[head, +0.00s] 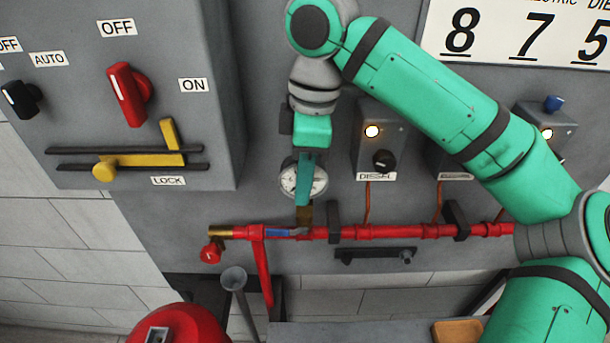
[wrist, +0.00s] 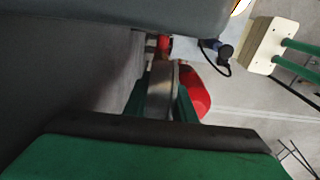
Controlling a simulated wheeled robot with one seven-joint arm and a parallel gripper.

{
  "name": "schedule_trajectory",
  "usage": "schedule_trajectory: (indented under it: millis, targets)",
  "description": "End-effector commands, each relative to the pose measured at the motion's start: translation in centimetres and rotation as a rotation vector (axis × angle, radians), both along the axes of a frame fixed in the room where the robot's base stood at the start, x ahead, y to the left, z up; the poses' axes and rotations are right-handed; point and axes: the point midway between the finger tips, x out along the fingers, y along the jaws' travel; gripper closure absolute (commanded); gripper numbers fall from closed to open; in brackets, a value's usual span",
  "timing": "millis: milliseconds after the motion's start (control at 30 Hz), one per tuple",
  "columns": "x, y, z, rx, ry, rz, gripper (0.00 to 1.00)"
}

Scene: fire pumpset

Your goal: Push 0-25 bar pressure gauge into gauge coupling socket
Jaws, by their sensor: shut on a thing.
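The pressure gauge (head: 290,181), with a round white face and metal rim, is upright just above the red pipe (head: 385,232). My gripper (head: 304,190) comes from above and is shut on the gauge, covering the middle of its face. In the wrist view the gripper fingers (wrist: 160,105) clasp the gauge body (wrist: 161,88), seen edge-on. A brass-coloured piece (head: 305,214) shows between the gauge and the pipe, where the coupling socket is. The gauge's stem and the socket mouth are too small and hidden to tell how far they are engaged.
Grey switch boxes (head: 381,140) stand on the panel right of the gauge. A large control cabinet (head: 215,130) juts out at left. A grey funnel (head: 234,280) and a red rounded body (head: 180,325) stand lower left.

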Motion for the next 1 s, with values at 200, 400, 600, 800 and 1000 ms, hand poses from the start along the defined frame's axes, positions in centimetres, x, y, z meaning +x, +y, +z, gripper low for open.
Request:
schedule_trajectory:
  millis: [200,400,600,800,1000]
  targets:
    - [0.00,-0.17,-0.02,0.001,-0.001,-0.003,1.00]
    - [0.00,-0.21,-0.01,0.001,-0.001,-0.004,1.00]
    - [0.00,-0.24,-0.01,0.001,-0.001,-0.004,0.55]
    - [-0.01,-0.21,-0.04,0.001,0.000,-0.004,0.55]
    - [0.06,-0.28,0.91,0.001,-0.001,-0.005,0.55]
